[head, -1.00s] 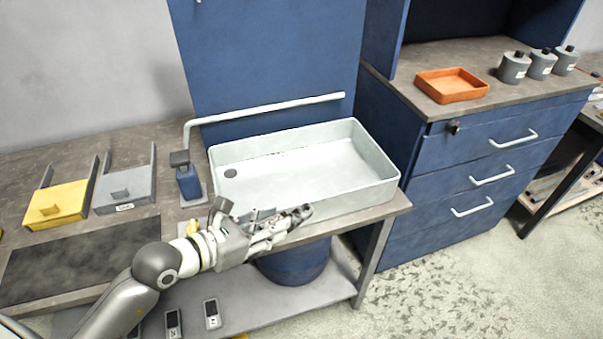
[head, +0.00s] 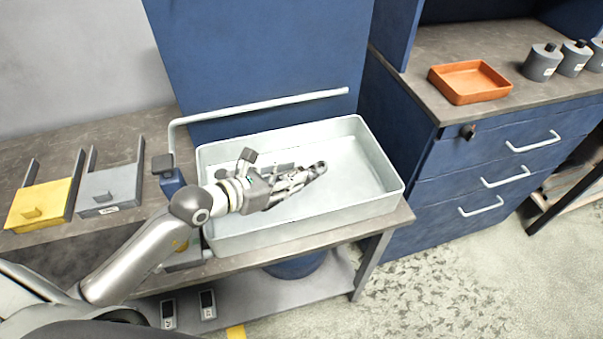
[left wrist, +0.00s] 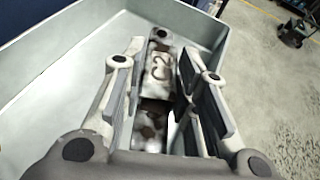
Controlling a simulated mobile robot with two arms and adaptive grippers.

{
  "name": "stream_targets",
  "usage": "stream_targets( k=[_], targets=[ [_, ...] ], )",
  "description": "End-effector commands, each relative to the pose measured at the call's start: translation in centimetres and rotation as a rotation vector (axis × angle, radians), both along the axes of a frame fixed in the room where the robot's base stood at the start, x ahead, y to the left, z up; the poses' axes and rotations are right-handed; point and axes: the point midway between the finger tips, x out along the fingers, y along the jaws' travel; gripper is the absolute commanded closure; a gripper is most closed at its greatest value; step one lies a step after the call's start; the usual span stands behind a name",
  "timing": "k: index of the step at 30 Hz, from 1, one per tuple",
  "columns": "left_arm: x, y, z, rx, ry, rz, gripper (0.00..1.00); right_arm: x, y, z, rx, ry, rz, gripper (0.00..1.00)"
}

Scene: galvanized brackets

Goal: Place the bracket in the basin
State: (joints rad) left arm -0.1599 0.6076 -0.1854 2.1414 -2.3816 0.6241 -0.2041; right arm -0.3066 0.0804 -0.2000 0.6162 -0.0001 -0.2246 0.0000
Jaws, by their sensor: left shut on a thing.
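The white rectangular basin (head: 358,182) stands on the workbench in the head view. Its wall and floor also show in the left wrist view (left wrist: 55,75). My left gripper (head: 300,177) is above the basin, reaching in from the left. It is shut on the bracket (left wrist: 158,72), a grey metal piece with dark mottling and a dark mark on its face. The bracket lies between the two fingers in the left wrist view. In the head view the fingers hide most of it. My right gripper is not in view.
A pale pipe (head: 260,106) runs along behind the basin. A yellow bin (head: 40,205) and a grey bin (head: 110,190) are at the left. An orange tray (head: 470,82) and grey bottles (head: 542,62) stand on the blue cabinet at the right.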

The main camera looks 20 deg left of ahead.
Motion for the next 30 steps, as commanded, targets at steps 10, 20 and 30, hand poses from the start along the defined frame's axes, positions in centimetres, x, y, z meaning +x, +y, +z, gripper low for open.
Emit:
stream_targets(
  k=[10,20,30],
  targets=[
    [5.8,-0.1,-3.3,-0.001,-0.001,0.001,1.0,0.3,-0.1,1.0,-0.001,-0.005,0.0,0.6],
    [8.8,-0.2,-6.9,-0.001,-0.004,0.0,1.0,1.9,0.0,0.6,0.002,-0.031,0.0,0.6],
    [9.6,-0.1,-9.9,0.001,-0.002,0.001,1.0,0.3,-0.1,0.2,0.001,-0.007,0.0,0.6]
  ],
)
